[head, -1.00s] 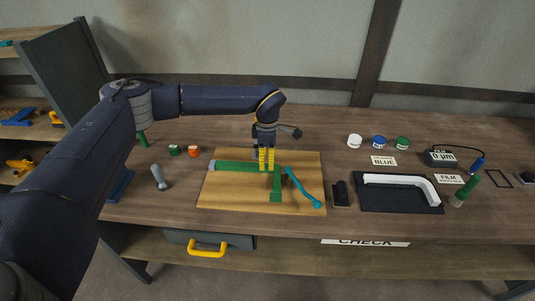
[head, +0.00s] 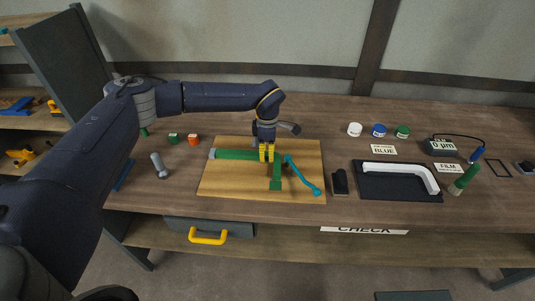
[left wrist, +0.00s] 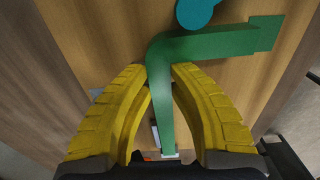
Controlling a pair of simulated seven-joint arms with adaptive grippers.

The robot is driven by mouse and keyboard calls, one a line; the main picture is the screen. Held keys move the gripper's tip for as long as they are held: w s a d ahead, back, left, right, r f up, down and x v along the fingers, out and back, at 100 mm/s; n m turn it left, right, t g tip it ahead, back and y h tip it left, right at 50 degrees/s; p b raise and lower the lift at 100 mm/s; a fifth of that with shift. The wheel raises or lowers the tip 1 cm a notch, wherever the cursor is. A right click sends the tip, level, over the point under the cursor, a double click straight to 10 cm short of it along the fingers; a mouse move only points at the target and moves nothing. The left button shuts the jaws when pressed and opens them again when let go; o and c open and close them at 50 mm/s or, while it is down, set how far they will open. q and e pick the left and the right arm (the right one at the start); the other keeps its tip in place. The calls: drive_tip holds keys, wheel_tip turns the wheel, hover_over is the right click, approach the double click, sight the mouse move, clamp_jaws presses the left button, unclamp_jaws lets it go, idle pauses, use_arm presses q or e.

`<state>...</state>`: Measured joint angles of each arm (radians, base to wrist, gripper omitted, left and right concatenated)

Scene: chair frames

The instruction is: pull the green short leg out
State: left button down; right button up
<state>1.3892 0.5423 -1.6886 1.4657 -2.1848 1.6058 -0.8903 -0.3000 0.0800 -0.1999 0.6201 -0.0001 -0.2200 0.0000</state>
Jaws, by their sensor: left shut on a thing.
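A green L-shaped frame lies on the wooden board (head: 305,150). Its long leg (head: 240,155) runs left to a grey end, and its short leg (head: 276,178) runs toward the front edge, ending in a wider foot. My left gripper (head: 266,158) points down at the corner, its yellow fingers shut on the green frame. In the left wrist view the fingers (left wrist: 168,90) stand on both sides of the long leg (left wrist: 169,120), close to the bend; the short leg (left wrist: 215,42) runs off to the right, clear of the fingers. Finger contact points are partly hidden.
A teal handle (head: 302,176) lies right of the short leg. A black block (head: 340,183) and a dark tray (head: 375,188) with a white L-shaped part stand further right. A grey tool (head: 159,166) and small jars (head: 194,140) are on the left.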

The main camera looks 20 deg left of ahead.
use_arm(q)
drive_tip(key=shift+r, duration=0.1)
drive_tip(key=shift+r, duration=3.1)
drive_tip(key=shift+r, duration=0.15)
